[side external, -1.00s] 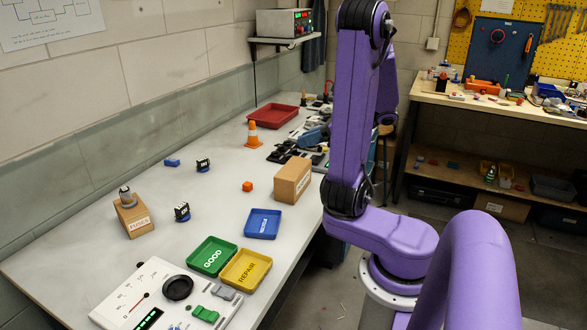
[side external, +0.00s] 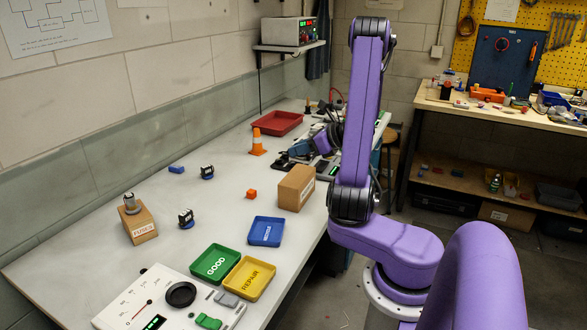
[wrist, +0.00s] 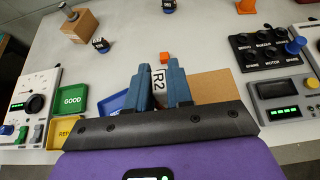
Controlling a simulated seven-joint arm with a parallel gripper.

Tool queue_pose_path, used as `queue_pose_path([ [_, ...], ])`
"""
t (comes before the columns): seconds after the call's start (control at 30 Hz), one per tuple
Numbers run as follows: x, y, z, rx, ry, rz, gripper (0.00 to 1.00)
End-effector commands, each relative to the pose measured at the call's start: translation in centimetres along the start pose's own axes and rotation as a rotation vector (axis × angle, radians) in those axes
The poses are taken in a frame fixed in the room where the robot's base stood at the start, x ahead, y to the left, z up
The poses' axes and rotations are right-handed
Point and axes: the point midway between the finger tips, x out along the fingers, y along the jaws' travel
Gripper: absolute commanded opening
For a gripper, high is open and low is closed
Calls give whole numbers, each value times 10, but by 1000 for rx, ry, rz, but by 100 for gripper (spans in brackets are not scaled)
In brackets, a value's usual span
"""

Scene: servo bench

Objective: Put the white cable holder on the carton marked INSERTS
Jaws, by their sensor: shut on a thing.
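In the wrist view my gripper (wrist: 160,82) is shut on a white piece marked R2, the white cable holder (wrist: 158,76). Only part of the holder shows between the two blue fingers. The brown carton (wrist: 213,86) lies just right of the fingers in that picture, partly behind my gripper's dark bar. In the side view the carton (side external: 295,187) stands near the table's front edge, with a white label on its right face too small to read surely.
An orange cube (side external: 251,194) and blue tray (side external: 266,231) are near the carton. Green (side external: 215,263) and yellow (side external: 249,277) trays lie nearer the camera. Another carton (side external: 138,224) carries a grey part. A black control panel (wrist: 262,46) lies right of my gripper.

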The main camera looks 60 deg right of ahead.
Motion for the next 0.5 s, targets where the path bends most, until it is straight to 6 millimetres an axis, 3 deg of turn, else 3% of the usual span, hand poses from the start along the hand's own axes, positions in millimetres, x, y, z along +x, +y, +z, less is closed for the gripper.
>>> queue_pose_path([
  [0.3, 39, -18, -22, 2, 1, 3, 0],
  [0.5, 49, -23, -26, -1, 0, 0, 0],
])
